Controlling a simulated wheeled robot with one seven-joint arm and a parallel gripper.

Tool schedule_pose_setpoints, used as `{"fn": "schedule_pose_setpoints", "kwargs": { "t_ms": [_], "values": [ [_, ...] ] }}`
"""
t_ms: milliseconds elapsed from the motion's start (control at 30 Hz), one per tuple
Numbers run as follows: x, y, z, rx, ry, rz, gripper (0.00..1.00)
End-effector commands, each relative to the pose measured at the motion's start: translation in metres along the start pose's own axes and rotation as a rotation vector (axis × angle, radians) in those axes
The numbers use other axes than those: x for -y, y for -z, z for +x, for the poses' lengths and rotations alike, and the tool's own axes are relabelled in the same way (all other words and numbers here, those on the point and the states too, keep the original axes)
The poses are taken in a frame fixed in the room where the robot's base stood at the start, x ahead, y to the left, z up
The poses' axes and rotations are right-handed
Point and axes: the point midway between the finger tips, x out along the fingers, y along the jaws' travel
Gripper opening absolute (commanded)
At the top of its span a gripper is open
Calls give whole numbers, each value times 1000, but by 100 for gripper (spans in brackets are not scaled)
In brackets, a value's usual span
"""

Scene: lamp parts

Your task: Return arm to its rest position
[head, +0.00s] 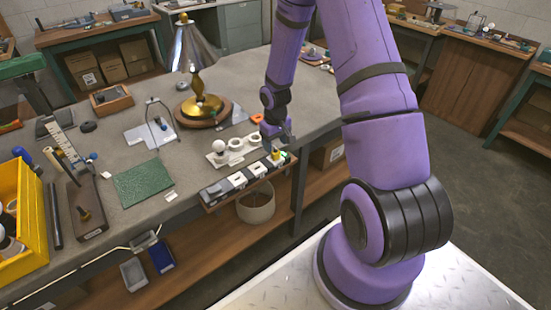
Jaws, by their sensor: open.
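My purple arm reaches from its base at the lower right, up out of the top of the head view, and back down over the workbench (115,153). My gripper (284,150) is small in the picture, low over the bench's front edge. It is just above the right part of a dark tray (228,186) that holds several small parts. The gripper is open. The fingertips are too small to tell whether they touch the yellow and green parts there. A lamp (195,55) with a silver cone shade and brass base stands upright behind the gripper, to its left.
A white holder (218,160) with a bulb and rings lies beside the gripper. A yellow bin (33,205), green mat (144,182), wire stand (158,122) and wooden box (111,99) occupy the left bench. A bucket (256,203) stands on the lower shelf. Floor is clear at right.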

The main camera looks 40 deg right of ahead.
Motion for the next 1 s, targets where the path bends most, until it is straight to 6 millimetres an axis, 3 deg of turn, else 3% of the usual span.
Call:
{"fn": "schedule_pose_setpoints", "kwargs": {
  "t_ms": [100, 300, 767, 867, 1000],
  "values": [
    [0, 1, -22, -4, -1, -1, 63],
    [0, 0, -48, -1, 0, 1, 63],
    [2, 0, -65, -4, -6, -2, 63],
    [5, -1, -86, -20, -22, -1, 63],
    [14, -6, -131, -51, -55, 0, 63]
  ]
}}
